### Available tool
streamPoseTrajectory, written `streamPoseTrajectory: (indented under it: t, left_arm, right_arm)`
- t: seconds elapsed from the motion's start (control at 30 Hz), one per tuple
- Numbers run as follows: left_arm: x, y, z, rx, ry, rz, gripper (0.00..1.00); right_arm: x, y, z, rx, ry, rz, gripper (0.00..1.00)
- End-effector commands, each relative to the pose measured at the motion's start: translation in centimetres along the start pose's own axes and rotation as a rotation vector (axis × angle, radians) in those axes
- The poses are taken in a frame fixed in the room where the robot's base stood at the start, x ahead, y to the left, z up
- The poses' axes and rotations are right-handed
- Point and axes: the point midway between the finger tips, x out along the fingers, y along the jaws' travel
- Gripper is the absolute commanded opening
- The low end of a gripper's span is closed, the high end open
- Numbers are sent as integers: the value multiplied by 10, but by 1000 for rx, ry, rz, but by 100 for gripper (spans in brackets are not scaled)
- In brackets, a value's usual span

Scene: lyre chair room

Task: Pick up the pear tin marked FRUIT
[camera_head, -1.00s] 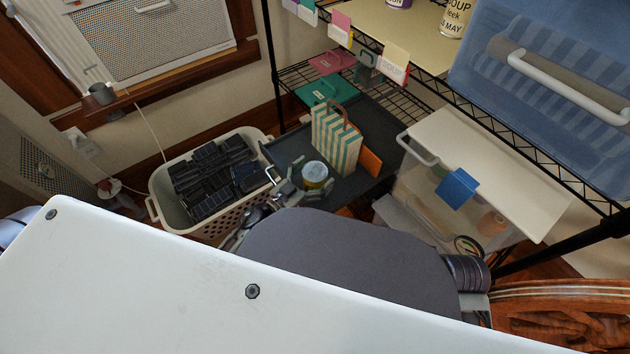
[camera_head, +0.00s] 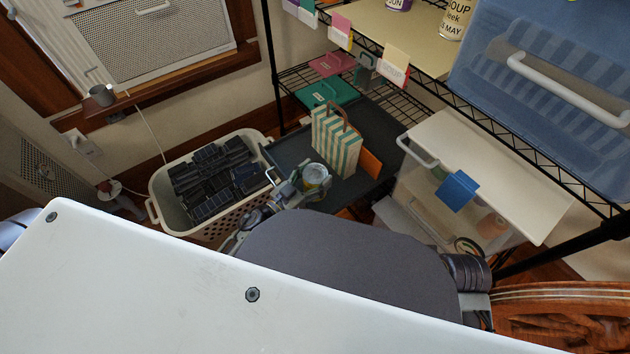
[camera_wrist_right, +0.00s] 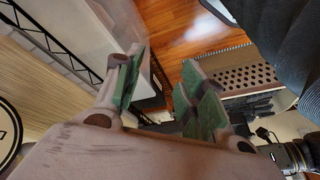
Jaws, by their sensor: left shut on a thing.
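A small round tin (camera_head: 315,174) with a pale metal top and a yellowish label is above or on the dark tray in the head view. Its wording cannot be read here. My left gripper (camera_head: 299,186) is shut on this tin, holding it from its left and near side. Whether the tin is lifted cannot be told. My right gripper (camera_wrist_right: 160,72) shows only in the right wrist view. Its green-padded fingers stand apart with nothing between them.
A striped bag (camera_head: 337,140) stands right behind the tin on the dark tray (camera_head: 290,150). A basket of black items (camera_head: 160,190) is to the left. A white-lidded box (camera_head: 490,165) is to the right. A wire shelf (camera_head: 403,87) with tins is above.

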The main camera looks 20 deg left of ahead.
Motion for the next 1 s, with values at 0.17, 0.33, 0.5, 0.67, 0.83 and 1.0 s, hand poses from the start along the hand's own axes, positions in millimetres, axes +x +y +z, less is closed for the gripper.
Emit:
streamPoseTrajectory:
  t: [0.17,0.33,0.5,0.67,0.83,1.0]
  left_arm:
    - [0,0,-2,0,2,0,25]
    - [0,0,-7,1,2,0,25]
    - [0,0,-18,1,3,1,25]
    - [0,0,-33,2,2,1,25]
    - [0,0,-52,2,3,2,25]
    - [0,0,-71,3,3,2,25]
  right_arm:
    - [0,-1,4,1,-9,-1,40]
    - [0,0,8,0,-19,2,40]
    - [3,3,11,-3,-39,11,40]
    - [5,7,6,-6,-50,23,40]
    - [22,10,12,1,-80,28,40]
    - [34,14,19,5,-108,34,40]
